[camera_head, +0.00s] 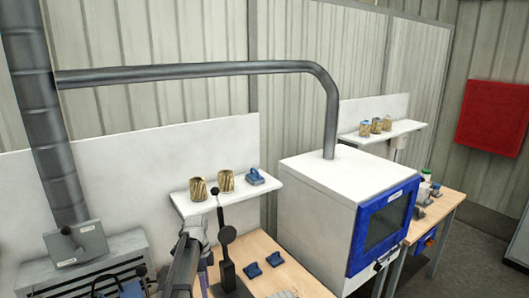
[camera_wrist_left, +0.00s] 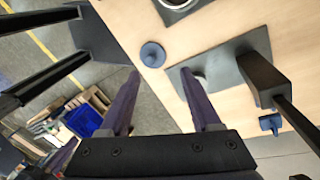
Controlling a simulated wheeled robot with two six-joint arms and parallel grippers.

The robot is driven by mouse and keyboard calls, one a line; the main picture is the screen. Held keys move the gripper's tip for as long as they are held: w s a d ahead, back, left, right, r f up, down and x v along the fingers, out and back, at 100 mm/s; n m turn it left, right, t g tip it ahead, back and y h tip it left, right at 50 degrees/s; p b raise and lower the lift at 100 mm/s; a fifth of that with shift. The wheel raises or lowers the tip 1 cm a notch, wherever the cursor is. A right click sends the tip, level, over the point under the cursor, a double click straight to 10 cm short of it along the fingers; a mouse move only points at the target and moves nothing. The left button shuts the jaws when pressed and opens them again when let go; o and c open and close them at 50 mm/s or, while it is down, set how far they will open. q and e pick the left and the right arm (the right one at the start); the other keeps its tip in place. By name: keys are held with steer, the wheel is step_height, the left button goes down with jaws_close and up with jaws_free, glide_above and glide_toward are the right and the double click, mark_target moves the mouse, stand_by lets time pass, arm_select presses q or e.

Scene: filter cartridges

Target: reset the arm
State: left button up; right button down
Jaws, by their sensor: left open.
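In the left wrist view my left gripper (camera_wrist_left: 160,73) is open, with nothing between its two dark fingers. It is over the front edge of a wooden bench (camera_wrist_left: 130,22). A grey arm part (camera_head: 185,265), which looks like my left arm, rises from the bottom edge in the head view, left of a black upright stand (camera_head: 227,262). Its fingers cannot be made out there. My right gripper is in neither view.
A white shelf (camera_head: 267,187) holds two tan cartridges (camera_head: 226,180) and a blue part (camera_head: 254,177). Blue pieces (camera_head: 252,269) lie on the bench. A white cabinet (camera_head: 310,190) with a blue door stands right. A blue round part (camera_wrist_left: 152,54) is near the left fingertips.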

arm_select(q)
steer(key=s+d+f+n+b, duration=0.2)
steer(key=s+d+n, duration=0.2)
steer(key=s, duration=0.4)
steer(key=s+d+f+n+t+y+b, duration=0.1)
steer(key=s+d+f+n+b, duration=0.1)
steer(key=s, duration=0.6)
steer(key=s+d+f+n+t+y+b, duration=0.1)
steer(key=s+d+f+n+b, duration=0.2)
steer(key=s+d+n, duration=0.3)
steer(key=s+d+f, duration=0.1)
steer(key=s, duration=0.2)
steer(key=shift+d+n, duration=0.3)
steer(key=shift+d, duration=0.05)
steer(key=shift+a, duration=0.1)
